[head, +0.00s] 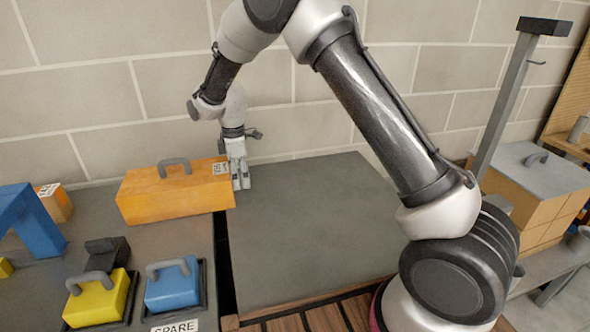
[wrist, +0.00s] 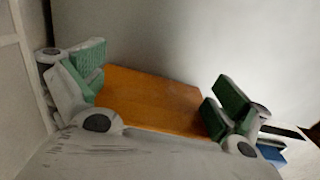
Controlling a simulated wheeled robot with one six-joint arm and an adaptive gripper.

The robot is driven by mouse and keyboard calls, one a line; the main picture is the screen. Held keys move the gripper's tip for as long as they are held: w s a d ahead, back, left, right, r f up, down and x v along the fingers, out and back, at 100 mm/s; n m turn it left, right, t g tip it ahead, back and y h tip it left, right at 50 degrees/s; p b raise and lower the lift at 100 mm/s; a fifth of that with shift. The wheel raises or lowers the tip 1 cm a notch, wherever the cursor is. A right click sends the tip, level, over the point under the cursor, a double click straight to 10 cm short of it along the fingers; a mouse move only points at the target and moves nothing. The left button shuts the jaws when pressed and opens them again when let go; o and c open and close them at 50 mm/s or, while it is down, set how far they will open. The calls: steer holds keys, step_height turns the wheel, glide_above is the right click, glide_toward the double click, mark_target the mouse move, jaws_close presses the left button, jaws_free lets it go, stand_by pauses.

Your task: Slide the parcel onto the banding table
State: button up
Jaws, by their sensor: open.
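The parcel is probably the orange box (head: 170,198) with a grey handle on top and a small printed label at its right end. It rests on the left grey tabletop (head: 170,245), its right end reaching the dark gap beside the middle grey tabletop (head: 300,235). No sign shows which top is the banding table. My gripper (head: 240,178) points down at the box's right end, over the middle top's far left corner. In the wrist view its green-padded fingers (wrist: 158,100) are spread, with the orange face (wrist: 150,98) between and beyond them. Contact cannot be told.
A yellow block (head: 98,300) and a blue block (head: 172,288) with handles sit in front, by a SPARE sign (head: 175,327). A blue arch (head: 28,218) stands left. A block wall is behind. A grey post (head: 505,100) and boxes (head: 540,190) stand right. The middle top is clear.

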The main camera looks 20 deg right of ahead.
mark_target(229, 177)
steer(key=shift+a, duration=2.05)
stand_by(0.6)
steer(key=shift+d, duration=0.15)
steer(key=shift+d, duration=1.35)
step_height(229, 177, up, 13)
steer(key=f, duration=0.4)
steer(key=a+f, duration=0.1)
steer(key=f, duration=0.4)
steer(key=a+f, duration=0.1)
steer(key=f, duration=0.3)
steer(key=shift+f, duration=0.15)
